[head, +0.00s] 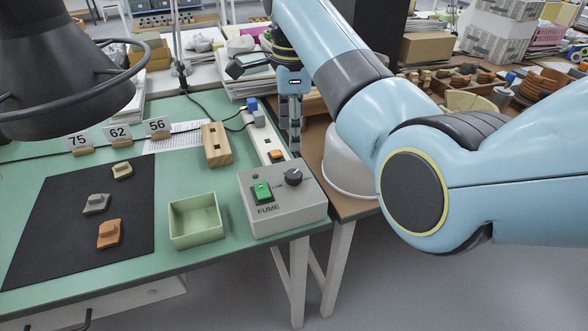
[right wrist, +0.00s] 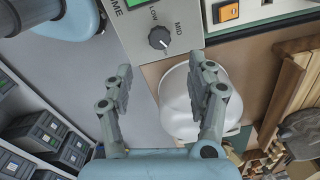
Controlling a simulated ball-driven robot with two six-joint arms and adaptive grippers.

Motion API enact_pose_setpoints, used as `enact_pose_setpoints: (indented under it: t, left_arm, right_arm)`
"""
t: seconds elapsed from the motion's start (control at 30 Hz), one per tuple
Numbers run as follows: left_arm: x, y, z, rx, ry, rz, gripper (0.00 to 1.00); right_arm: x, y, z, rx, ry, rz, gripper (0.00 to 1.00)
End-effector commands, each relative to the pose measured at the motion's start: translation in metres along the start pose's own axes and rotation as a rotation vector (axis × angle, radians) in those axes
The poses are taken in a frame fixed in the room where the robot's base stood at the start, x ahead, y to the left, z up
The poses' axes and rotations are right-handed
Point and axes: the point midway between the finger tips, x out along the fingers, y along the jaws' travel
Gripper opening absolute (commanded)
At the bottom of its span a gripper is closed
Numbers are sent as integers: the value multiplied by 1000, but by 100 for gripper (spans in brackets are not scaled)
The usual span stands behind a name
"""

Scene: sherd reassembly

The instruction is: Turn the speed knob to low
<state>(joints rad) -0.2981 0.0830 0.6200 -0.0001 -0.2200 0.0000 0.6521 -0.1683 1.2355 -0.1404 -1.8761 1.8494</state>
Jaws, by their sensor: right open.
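The grey control box (head: 283,203) marked FUME stands at the right front corner of the green table. On its top are a green rocker switch (head: 263,192) and the dark round speed knob (head: 293,177). In the right wrist view the knob (right wrist: 159,38) lies just beyond the fingertips, with the labels LOW and MID beside it. I cannot read its setting for sure. My right gripper (head: 295,150) hangs close behind the knob; in the right wrist view the gripper (right wrist: 162,72) is open and empty, its fingers apart and not touching the knob. My left gripper is not in view.
A power strip (head: 263,135) and a wooden block (head: 216,144) stand behind the box. A green open tray (head: 196,221) is left of it. A white rounded vessel (head: 345,165) stands close right. Sherds lie on a black mat (head: 60,235).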

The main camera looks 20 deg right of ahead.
Motion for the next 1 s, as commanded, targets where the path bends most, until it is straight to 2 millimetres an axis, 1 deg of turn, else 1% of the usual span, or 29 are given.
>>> enact_pose_setpoints:
  t: [0.07,0.13,0.4,0.5,0.6,0.73,1.0]
  left_arm:
    - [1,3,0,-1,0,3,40]
    - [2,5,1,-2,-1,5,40]
    - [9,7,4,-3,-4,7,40]
    - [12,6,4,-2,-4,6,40]
    - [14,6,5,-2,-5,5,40]
    - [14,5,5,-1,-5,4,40]
    - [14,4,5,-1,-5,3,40]
  right_arm:
    - [6,0,1,11,3,6,57]
    - [16,1,0,11,4,7,57]
    - [71,1,-1,9,4,6,57]
    - [87,1,-1,8,4,6,57]
    - [99,1,0,8,3,5,57]
    - [106,0,0,8,2,3,57]
    - [106,0,0,8,2,2,57]
